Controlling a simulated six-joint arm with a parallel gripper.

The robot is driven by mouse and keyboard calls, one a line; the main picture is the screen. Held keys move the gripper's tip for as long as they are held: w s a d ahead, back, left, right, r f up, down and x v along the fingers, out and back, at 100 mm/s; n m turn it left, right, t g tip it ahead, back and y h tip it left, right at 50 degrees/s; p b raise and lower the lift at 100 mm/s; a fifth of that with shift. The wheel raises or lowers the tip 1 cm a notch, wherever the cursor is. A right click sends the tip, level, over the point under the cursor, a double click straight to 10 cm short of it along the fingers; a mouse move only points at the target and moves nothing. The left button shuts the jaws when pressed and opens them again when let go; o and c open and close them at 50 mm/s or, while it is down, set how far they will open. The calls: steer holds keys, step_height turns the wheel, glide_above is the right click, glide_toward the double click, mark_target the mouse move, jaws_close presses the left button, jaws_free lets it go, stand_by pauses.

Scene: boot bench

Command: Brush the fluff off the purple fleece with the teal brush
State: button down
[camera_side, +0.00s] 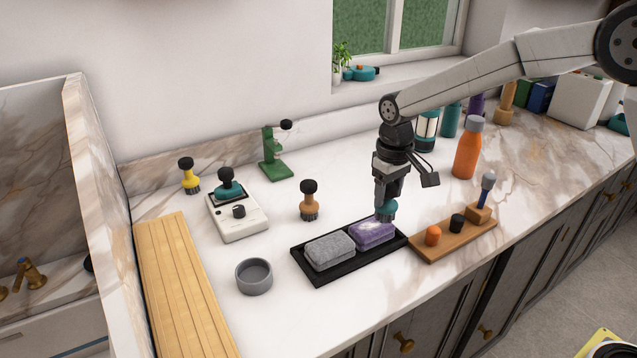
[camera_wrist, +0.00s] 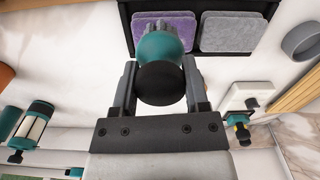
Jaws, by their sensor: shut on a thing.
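My gripper (camera_side: 387,196) is shut on the black knob of the teal brush (camera_side: 387,209). In the wrist view the brush (camera_wrist: 158,46) sits between both fingers (camera_wrist: 159,80), bristles pointing away from me. The purple fleece (camera_side: 371,233) lies in the right part of a black tray (camera_side: 318,279), with paler patches on its top. The brush is at the fleece's back right edge; I cannot tell whether its bristles touch it. In the wrist view the brush partly covers the purple fleece (camera_wrist: 184,22).
A grey fleece (camera_side: 330,249) lies beside the purple one. A wooden board (camera_side: 452,240) with orange and black pieces stands right of the tray. A grey bowl (camera_side: 254,276), a tan brush (camera_side: 309,203) and a white device (camera_side: 238,222) stand left. An orange bottle (camera_side: 467,150) stands behind right.

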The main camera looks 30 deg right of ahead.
mark_target(383, 210)
steer(key=shift+f, duration=1.6)
steer(key=shift+w+f, duration=0.65)
steer(key=shift+w, duration=2.2)
steer(key=shift+s, duration=2.85)
steer(key=shift+a, duration=0.55)
steer(key=shift+w, duration=3)
steer(key=shift+s, duration=2.95)
steer(key=shift+s+r, duration=0.1)
steer(key=shift+r, duration=4)
